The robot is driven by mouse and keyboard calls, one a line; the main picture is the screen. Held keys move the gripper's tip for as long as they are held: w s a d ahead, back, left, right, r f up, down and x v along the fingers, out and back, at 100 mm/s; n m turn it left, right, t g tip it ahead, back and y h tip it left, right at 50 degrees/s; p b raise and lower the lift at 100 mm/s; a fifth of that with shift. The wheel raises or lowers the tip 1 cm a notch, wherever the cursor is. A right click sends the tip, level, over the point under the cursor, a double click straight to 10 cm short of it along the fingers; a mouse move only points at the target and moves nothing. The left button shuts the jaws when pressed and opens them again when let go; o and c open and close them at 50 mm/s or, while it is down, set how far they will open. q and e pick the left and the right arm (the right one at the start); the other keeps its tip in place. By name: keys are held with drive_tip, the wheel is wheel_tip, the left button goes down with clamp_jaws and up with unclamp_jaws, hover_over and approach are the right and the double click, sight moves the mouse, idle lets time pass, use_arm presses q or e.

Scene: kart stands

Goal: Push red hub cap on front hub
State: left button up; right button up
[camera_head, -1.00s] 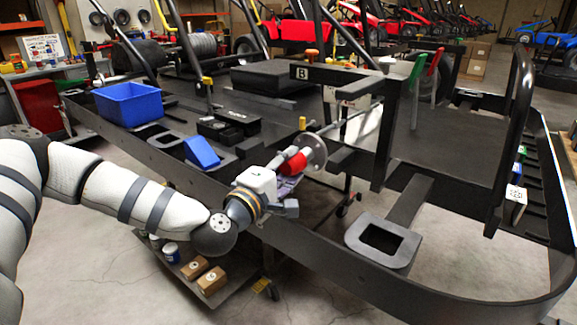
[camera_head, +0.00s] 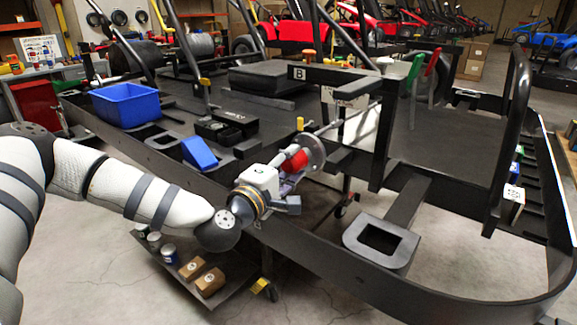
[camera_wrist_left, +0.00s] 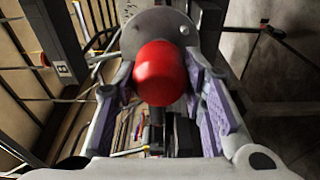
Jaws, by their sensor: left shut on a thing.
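The red hub cap (camera_head: 296,159) sits at the end of my left gripper (camera_head: 290,176), against or just in front of the grey front hub disc (camera_head: 316,152). In the left wrist view, the red cap (camera_wrist_left: 162,72) is between the purple-padded fingers of my left gripper (camera_wrist_left: 160,98), and the grey hub disc (camera_wrist_left: 150,25) is right behind it. The cap hides the hub's centre, so I cannot tell whether it is seated. My right gripper is not in view.
The black kart frame's side rail (camera_head: 330,262) runs below my left wrist. A blue bin (camera_head: 126,104) and a blue wedge (camera_head: 199,153) are on the stand's deck. A low shelf with cans and brown boxes (camera_head: 210,281) lies under the arm.

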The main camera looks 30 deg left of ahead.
sight(289, 169)
use_arm(q)
drive_tip(key=shift+w+d, duration=0.1)
drive_tip(key=shift+w, duration=1.05)
drive_tip(key=o, duration=1)
drive_tip(key=s, duration=0.7)
drive_tip(key=shift+d, duration=0.2)
drive_tip(key=shift+s+d+f, duration=0.1)
drive_tip(key=shift+s+f, duration=0.05)
drive_tip(key=shift+s, duration=0.3)
drive_tip(key=shift+f+b, duration=0.15)
drive_tip(key=shift+b, duration=0.15)
